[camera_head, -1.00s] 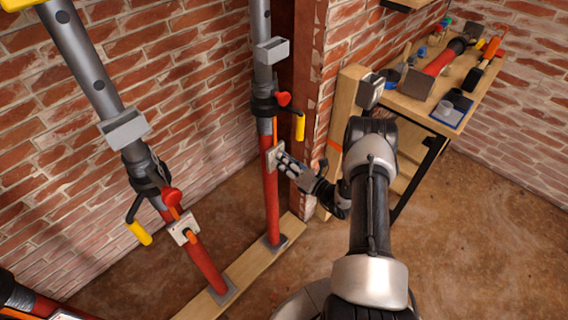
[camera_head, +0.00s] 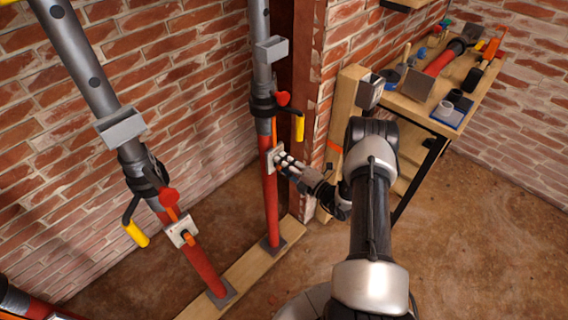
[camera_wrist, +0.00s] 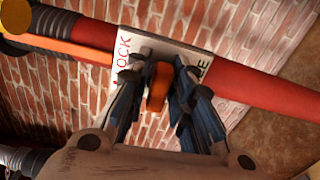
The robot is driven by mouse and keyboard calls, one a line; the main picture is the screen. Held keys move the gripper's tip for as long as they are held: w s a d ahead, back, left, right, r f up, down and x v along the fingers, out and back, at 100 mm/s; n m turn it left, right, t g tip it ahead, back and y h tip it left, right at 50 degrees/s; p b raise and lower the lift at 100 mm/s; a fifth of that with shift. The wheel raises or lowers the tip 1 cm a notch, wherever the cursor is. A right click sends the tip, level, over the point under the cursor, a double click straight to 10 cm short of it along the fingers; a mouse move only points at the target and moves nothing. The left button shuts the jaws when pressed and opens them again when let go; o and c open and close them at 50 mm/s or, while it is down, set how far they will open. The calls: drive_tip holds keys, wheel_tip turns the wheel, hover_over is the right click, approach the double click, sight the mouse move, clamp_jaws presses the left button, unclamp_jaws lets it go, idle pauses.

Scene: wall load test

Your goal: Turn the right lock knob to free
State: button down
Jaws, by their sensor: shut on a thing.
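The right prop (camera_head: 271,205) is a red and grey post standing near the brick corner. A white plate (camera_head: 273,161) sits on its red tube. In the wrist view the plate (camera_wrist: 190,52) shows red "LOCK" lettering at its left and partly hidden dark letters ending in "E" at its right. The orange lock knob (camera_wrist: 158,86) stands between the two fingers, its long side roughly upright in that view. My gripper (camera_wrist: 162,82) is shut on the knob. In the head view my gripper (camera_head: 286,163) reaches the plate from the right and hides the knob.
The left prop (camera_head: 204,272) leans, with its own plate and orange knob. A yellow-handled crank (camera_head: 299,127) and red lever (camera_head: 283,98) sit above the right plate. A wooden bench (camera_head: 440,118) with tools stands at right. The dirt floor is open at front right.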

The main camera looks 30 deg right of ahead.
drive_tip(key=shift+m, duration=0.4)
drive_tip(key=c, duration=1.6)
unclamp_jaws()
drive_tip(key=shift+o, duration=0.2)
drive_tip(key=shift+s, duration=0.1)
drive_tip(key=v, duration=1.2)
